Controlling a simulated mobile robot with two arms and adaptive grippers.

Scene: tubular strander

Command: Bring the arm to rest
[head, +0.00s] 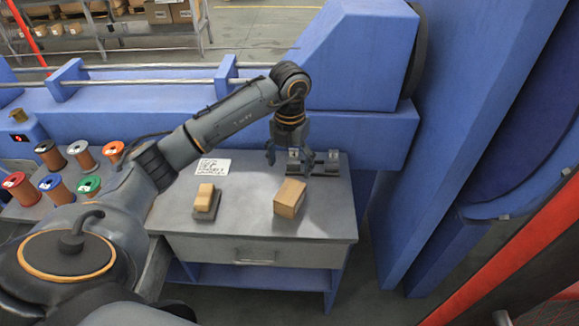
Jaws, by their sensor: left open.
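My left arm comes in from the left and reaches over the grey workbench (310,226). Its gripper (289,160) points down over the back part of the bench top and is open. No object shows between its fingers. A small dark fixture (325,168) with metal parts stands at the back right of the bench, close beside and partly behind the fingers; I cannot tell whether they touch. My right gripper is not in view.
A cardboard box (289,198) and a tan block on a grey base (205,199) sit on the bench. A printed sheet (213,168) lies behind them. Several coloured spools (88,188) stand at left. Blue machine housing (350,60) rises behind; a red rail (520,255) runs at right.

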